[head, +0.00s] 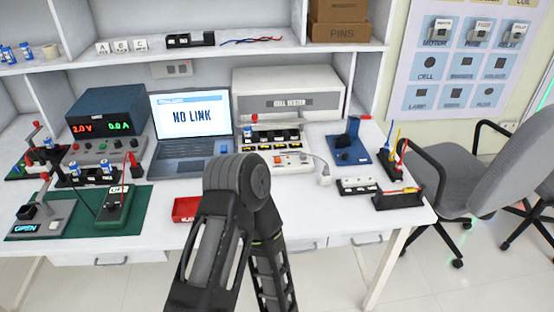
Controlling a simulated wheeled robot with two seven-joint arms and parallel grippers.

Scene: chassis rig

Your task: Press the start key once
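The cell tester (288,103) is a pale box at the back of the bench. In front of it is a panel with a row of cell slots, a red-topped lever (254,119), and a lower white strip with small keys (292,158), one of them orange-red. The key labels are too small to read, so I cannot tell which is the start key. A laptop (192,118) left of the tester shows "NO LINK". One of my arms rises from the bottom centre and bends down again in front of the bench. Neither gripper is in view.
A power supply (106,123) reads 2.0 V and 0.0 A. Green mats with fixtures lie at the left. A red tray (185,209) sits at the front edge, partly behind my arm. A blue fixture (350,146) and black racks stand at the right. A grey chair (450,175) is beyond.

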